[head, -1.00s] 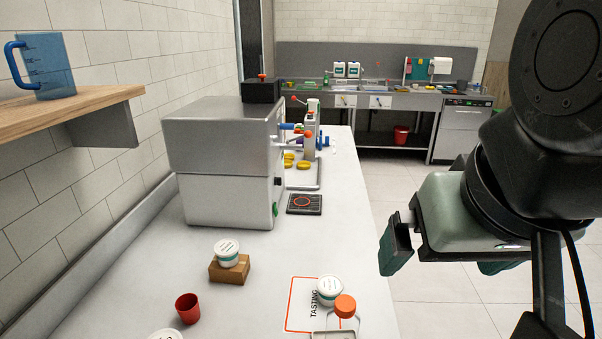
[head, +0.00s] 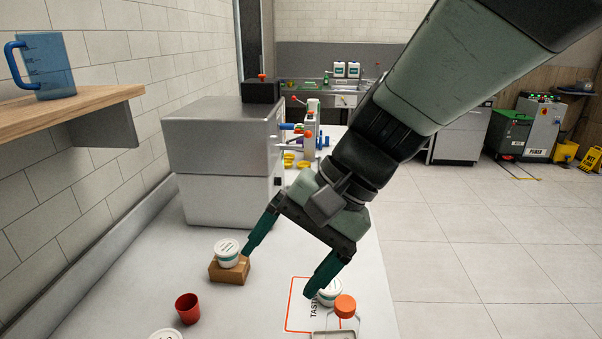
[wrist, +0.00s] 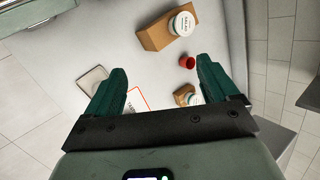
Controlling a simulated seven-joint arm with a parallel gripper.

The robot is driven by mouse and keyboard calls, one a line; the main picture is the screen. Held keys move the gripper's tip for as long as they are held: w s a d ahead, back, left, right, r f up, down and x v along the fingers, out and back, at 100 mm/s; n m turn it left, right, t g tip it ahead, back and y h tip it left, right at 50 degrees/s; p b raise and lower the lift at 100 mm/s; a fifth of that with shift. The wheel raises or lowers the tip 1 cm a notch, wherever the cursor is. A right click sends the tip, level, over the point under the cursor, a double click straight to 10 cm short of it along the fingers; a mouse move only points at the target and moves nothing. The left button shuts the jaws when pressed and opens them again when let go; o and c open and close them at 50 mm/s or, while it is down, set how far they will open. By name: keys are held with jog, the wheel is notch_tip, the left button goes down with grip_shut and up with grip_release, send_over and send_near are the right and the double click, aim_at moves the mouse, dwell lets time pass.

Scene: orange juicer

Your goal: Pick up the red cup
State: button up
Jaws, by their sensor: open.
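The red cup (head: 188,308) stands upright on the grey counter at the lower left of the head view. It also shows in the wrist view (wrist: 187,62), ahead of the fingers and nearer the right one. My gripper (head: 278,272) is open and empty, with green fingers pointing down and left over the counter. It is to the right of the red cup and apart from it. In the wrist view my gripper (wrist: 158,75) has its fingers spread wide with nothing between them.
A white tub (head: 227,253) on a cardboard block (head: 229,271) stands behind the cup. Another tub (head: 329,292) and an orange-lidded container (head: 345,307) are by the tasting sign (head: 298,318). A steel machine (head: 222,160) stands farther back.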

jog(key=w+a+f+m+g+y, duration=0.1)
jog(key=w+a+f+m+y, duration=0.4)
jog(key=a+f, duration=0.3)
jog(key=w+a+f+m+g+y, duration=0.1)
jog(key=w+a+f+m+y, duration=0.4)
jog(key=a, duration=0.5)
notch_tip(320, 180, down, 8)
jog(key=w+a+f+m+t+y, duration=0.1)
jog(key=w+a+m+t+y, duration=0.1)
jog(key=m+t, duration=0.2)
jog(key=m+t+h, duration=0.2)
jog(key=m+t, duration=0.5)
jog(key=m, duration=0.1)
send_near(195, 308)
jog(key=a, duration=0.2)
jog(key=shift+w+a+r, duration=0.35)
jog(key=shift+a+r, duration=0.05)
jog(key=shift+a+f, duration=0.15)
jog(key=shift+f, duration=0.1)
jog(key=shift+w+f+x, duration=0.1)
jog(key=shift+w+x, duration=0.05)
jog(key=shift+x, duration=1.6)
jog(key=shift+w+f+x, duration=0.15)
jog(key=shift+x, duration=1.65)
jog(key=c, duration=1.1)
